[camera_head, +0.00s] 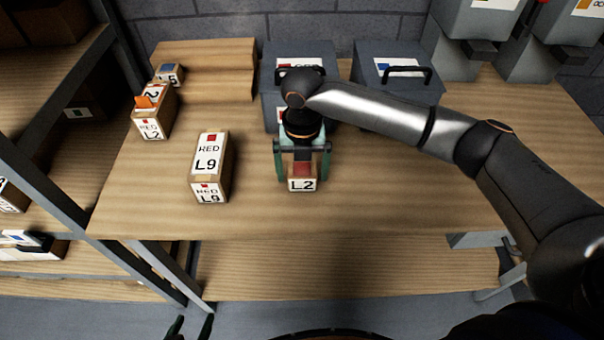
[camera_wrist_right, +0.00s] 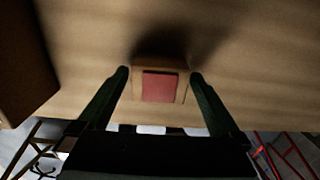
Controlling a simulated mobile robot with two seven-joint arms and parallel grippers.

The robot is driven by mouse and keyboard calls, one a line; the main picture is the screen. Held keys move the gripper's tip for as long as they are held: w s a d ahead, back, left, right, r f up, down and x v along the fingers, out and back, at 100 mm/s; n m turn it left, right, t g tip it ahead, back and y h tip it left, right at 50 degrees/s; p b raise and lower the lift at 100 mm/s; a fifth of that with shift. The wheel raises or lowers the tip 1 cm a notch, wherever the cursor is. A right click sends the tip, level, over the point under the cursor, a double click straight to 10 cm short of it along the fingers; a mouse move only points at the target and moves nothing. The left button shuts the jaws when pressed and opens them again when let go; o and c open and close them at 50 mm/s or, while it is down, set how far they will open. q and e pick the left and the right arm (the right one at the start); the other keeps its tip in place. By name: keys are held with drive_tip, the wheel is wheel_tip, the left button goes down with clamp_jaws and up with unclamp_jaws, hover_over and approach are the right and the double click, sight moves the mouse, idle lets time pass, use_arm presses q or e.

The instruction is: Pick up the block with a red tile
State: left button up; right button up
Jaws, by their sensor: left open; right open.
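The small block with a red tile on top (camera_head: 302,184) stands on the wooden table and shows an "L2" label on its front. My right gripper (camera_head: 302,176) is directly over it, open, with one finger on each side. In the right wrist view the block's red tile (camera_wrist_right: 160,87) lies between the two fingers (camera_wrist_right: 160,75), with a small gap visible on each side. My left gripper (camera_head: 190,327) shows only its fingertips at the bottom edge, open and empty, in front of the table.
A box labelled "RED L9" (camera_head: 211,155) stands left of the block. Grey bins (camera_head: 398,85) stand behind. The table right of the block is clear.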

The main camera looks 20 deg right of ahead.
drive_tip(key=c, duration=1.3)
